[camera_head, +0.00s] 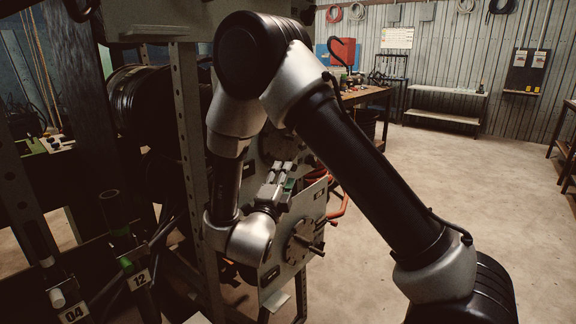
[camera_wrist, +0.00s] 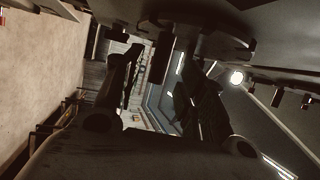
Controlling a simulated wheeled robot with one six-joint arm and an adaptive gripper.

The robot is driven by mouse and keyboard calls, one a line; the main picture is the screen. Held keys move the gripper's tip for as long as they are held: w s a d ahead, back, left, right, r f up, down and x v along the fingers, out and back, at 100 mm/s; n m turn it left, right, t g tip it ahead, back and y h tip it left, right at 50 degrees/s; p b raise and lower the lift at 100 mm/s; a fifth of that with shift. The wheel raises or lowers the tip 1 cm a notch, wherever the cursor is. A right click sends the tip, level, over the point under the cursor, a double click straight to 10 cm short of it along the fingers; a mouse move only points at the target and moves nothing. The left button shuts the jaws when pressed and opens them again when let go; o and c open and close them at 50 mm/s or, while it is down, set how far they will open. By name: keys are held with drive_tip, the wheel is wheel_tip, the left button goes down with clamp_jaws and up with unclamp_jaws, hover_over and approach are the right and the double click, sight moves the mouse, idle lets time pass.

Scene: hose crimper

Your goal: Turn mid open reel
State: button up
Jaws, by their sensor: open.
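A grey reel plate (camera_head: 291,273) with a round dark hub and a protruding handle (camera_head: 312,246) stands on the rack, just below and to the right of my gripper. A second reel hub (camera_head: 277,147) shows above it, partly hidden by my arm. I cannot tell for sure which one is the mid open reel. My gripper (camera_head: 286,178) is small in the head view, in front of the rack between these two hubs. In the wrist view its two dark fingers (camera_wrist: 160,62) stand apart with nothing held between them. No contact with a reel is visible.
A perforated rack post (camera_head: 190,120) stands left of my arm, with a large dark reel (camera_head: 130,100) behind it. Numbered tubes, 04 and 12 (camera_head: 138,279), are at lower left. A workbench (camera_head: 362,95) stands behind. The concrete floor (camera_head: 470,170) at right is clear.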

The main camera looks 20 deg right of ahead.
drive_tip(key=x, duration=0.5)
drive_tip(key=shift+w, duration=0.15)
clamp_jaws()
